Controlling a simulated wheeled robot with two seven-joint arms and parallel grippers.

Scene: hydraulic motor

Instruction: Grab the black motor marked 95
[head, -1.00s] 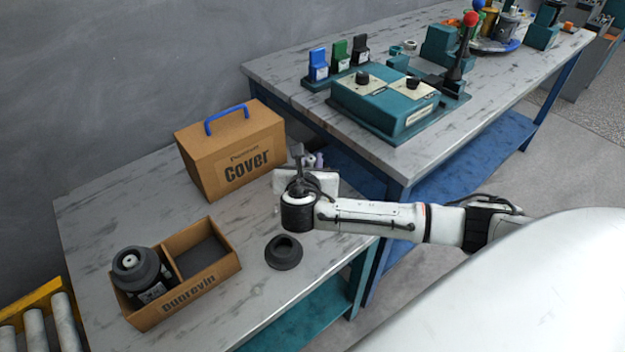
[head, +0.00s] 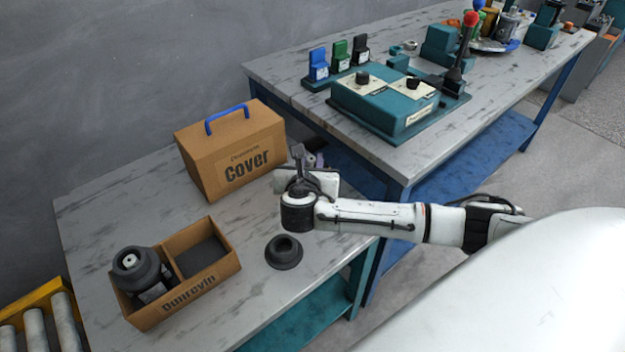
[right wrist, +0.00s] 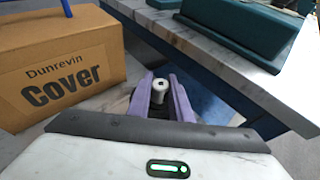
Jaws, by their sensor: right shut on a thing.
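My right gripper (right wrist: 163,90) has purple fingers shut on a dark part with a pale cylindrical top (right wrist: 163,84). The grip is beyond the front edge of the Cover box in the wrist view. In the head view the right gripper (head: 314,160) is mostly hidden behind its own wrist, and I cannot read any mark on the held part. A black motor (head: 150,290) with a wide dark ring around a pale hub stands in the left compartment of an open cardboard box (head: 190,291). Its number is too small to read. My left gripper is not in view.
A closed cardboard Cover box (head: 235,150) with a blue handle stands behind the open box. A loose black ring (head: 284,252) lies near the grey table's (head: 110,205) front edge. A second table (head: 450,135) with a teal control box (head: 383,100) stands at right.

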